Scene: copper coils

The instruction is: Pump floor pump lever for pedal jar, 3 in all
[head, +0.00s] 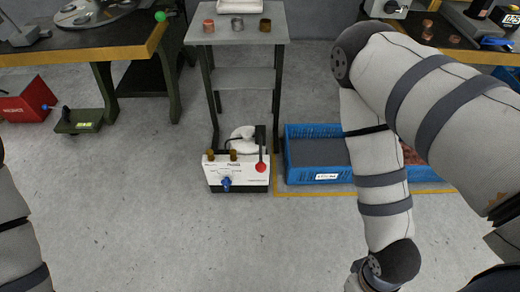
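A white box (236,173) with a blue knob, two brass-coloured fittings and a dark lever with a red ball end (261,167) stands on the floor in front of a small grey table. A dark green floor unit (79,121) with a yellow-green label and a short lever sits on the floor at the left. I cannot tell for certain which of these is the floor pump, and I cannot make out a pedal jar. My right arm hangs down at the right, its hand beyond the bottom edge. Only part of my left arm shows at the left edge. Neither gripper shows.
A blue crate (318,179) stands right of the white box, partly behind my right arm. A red box (27,101) sits at the far left. The small grey table (238,34) holds several small metal pieces. Workbenches stand at back left and right. The front floor is clear.

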